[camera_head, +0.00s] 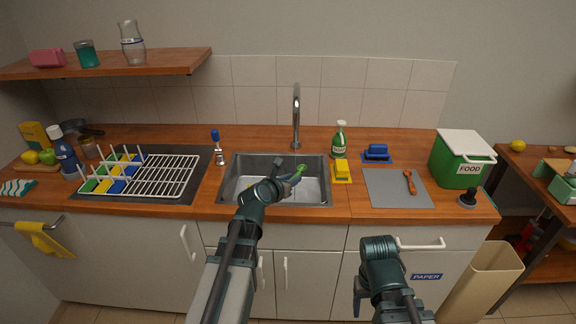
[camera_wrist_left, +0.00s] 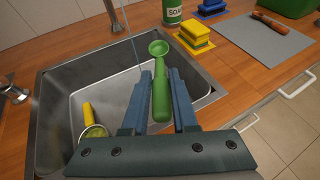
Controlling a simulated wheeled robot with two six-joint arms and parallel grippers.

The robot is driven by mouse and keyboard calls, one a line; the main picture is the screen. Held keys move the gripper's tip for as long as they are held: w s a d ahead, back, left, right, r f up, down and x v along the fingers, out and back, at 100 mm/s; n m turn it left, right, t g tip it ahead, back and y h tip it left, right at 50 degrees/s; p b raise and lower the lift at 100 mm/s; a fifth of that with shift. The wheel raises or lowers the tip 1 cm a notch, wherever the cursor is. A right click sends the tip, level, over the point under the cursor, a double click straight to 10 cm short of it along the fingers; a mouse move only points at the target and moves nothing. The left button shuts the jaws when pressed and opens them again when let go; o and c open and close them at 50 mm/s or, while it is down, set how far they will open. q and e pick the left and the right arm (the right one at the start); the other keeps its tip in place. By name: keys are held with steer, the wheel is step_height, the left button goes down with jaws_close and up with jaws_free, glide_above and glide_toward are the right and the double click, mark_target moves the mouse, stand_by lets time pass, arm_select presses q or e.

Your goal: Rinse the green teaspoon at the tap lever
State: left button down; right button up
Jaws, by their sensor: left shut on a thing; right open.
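The green teaspoon (camera_wrist_left: 160,88) is held bowl-up between the fingers of my left gripper (camera_wrist_left: 161,95), over the sink (camera_wrist_left: 55,120). In the head view the spoon's bowl (camera_head: 301,168) shows beyond my left gripper (camera_head: 284,183), over the sink basin. The chrome tap (camera_head: 296,112) stands behind the sink. A thin pale line, perhaps water, runs down left of the spoon in the left wrist view. The blue-topped lever (camera_head: 216,143) stands left of the sink. My right gripper (camera_head: 362,300) is open and empty in front of the cabinets.
A yellow-handled utensil (camera_wrist_left: 88,116) lies in the sink. The dish rack (camera_head: 160,175) stands left of it. A yellow sponge (camera_head: 342,170), green soap bottle (camera_head: 339,140), blue brush (camera_head: 376,151) and grey mat (camera_head: 385,190) are to the right. A green food bin (camera_head: 450,165) stands farther right.

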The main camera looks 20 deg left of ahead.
arm_select(q)
steer(key=shift+r, duration=0.1)
stand_by(0.5)
steer(key=s+d+r+p, duration=0.2)
steer(key=s+r+p, duration=0.1)
steer(key=s+p, duration=0.1)
steer(key=shift+d+r, duration=0.35)
steer(key=shift+r, duration=0.05)
steer(key=shift+s, duration=0.1)
